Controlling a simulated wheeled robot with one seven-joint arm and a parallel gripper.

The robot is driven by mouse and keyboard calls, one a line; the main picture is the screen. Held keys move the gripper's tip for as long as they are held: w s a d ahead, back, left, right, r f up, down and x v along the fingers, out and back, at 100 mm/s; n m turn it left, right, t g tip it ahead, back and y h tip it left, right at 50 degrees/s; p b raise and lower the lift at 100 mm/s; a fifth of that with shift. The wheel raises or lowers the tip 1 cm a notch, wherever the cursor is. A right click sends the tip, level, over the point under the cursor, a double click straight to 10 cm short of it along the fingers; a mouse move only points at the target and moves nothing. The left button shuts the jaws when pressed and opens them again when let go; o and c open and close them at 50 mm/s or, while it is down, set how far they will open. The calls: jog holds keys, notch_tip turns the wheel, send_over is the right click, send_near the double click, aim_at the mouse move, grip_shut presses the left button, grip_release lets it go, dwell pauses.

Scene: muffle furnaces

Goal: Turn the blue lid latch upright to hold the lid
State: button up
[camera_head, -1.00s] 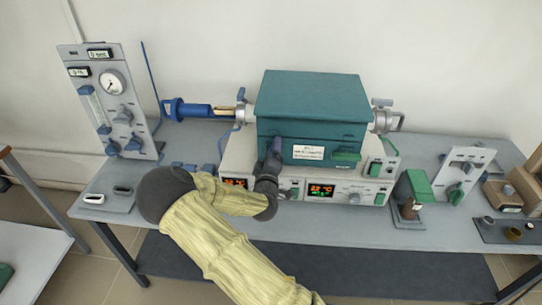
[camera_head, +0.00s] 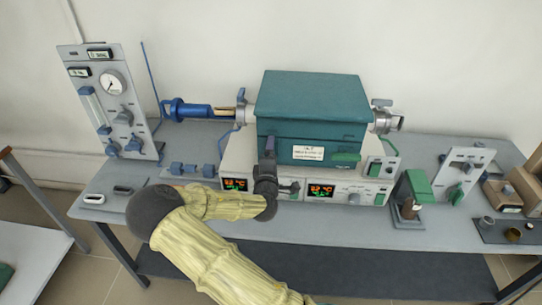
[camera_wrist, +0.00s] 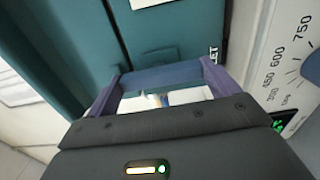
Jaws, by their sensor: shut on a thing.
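The teal furnace (camera_head: 285,128) stands on a white control base, its lid (camera_head: 312,95) down. My gripper (camera_head: 269,148) is at the left part of the furnace's front face and covers most of the latch there. In the wrist view, a blue bar, the lid latch (camera_wrist: 160,77), lies across between the two purple fingers of my gripper (camera_wrist: 160,88), which are shut on it. The latch's exact angle is hard to tell. A green latch (camera_head: 345,158) lies flat at the right of the same face.
Lit displays and knobs (camera_head: 354,198) line the base below my gripper. A blue-handled tube (camera_head: 190,109) enters the furnace from the left. A gauge panel (camera_head: 110,100) stands at the far left and a green-topped stand (camera_head: 414,190) at the right.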

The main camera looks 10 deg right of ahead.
jog(key=o, duration=0.8)
jog(key=shift+a, duration=0.1)
jog(key=p+v, duration=0.5)
jog(key=v, duration=1.2)
jog(key=shift+s+p, duration=0.2)
jog(key=shift+p, duration=0.2)
